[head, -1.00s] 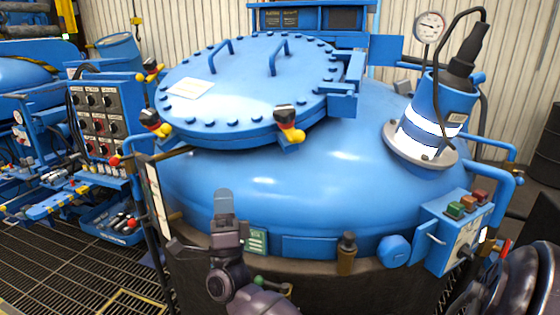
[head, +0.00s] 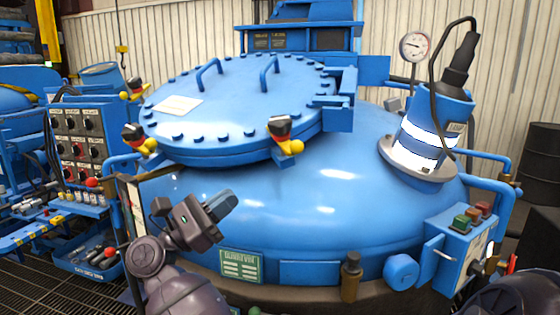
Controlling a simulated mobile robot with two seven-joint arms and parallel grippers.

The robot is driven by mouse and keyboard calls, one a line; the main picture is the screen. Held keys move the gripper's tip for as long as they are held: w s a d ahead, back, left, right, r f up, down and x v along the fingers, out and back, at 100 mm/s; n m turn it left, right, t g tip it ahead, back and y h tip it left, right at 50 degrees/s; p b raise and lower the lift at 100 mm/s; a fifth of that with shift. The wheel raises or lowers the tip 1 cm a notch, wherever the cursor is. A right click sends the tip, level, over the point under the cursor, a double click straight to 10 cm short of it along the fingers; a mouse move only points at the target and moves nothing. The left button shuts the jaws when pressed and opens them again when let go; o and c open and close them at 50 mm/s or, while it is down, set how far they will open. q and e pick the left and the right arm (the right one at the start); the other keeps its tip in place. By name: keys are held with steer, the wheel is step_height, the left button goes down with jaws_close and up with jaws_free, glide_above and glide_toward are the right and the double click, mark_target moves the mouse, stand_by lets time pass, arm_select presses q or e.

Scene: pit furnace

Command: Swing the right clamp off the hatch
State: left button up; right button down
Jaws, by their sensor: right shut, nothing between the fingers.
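The round blue hatch (head: 240,98) lies closed on top of the blue furnace vessel, with bolts around its rim and two handles. The right clamp (head: 284,136), with a black, red and yellow head, sits at the hatch's front edge. Another clamp (head: 137,139) is at the front left, and a third (head: 133,90) is farther back on the left rim.
A blue-and-white cylinder (head: 430,130) with a black cable and a pressure gauge (head: 414,46) stand at the right. A button box (head: 455,245) is at the lower right. A control panel (head: 78,140) stands at the left. The vessel's dome before the right clamp is clear.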

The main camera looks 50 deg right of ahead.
steer(key=shift+r, duration=0.1)
arm_select(q)
steer(key=p, duration=0.1)
steer(key=r+p, duration=0.1)
steer(key=p, duration=0.1)
steer(key=shift+s+a+r, duration=0.2)
steer(key=shift+s+r, duration=0.1)
steer(key=shift+s, duration=0.1)
arm_select(e)
steer(key=x, duration=1.4)
arm_select(q)
steer(key=shift+w+r, duration=0.1)
steer(key=shift+w, duration=0.05)
steer(key=shift+w+r, duration=0.1)
steer(key=shift+r, duration=0.2)
arm_select(e)
steer(key=shift+n+t, duration=0.3)
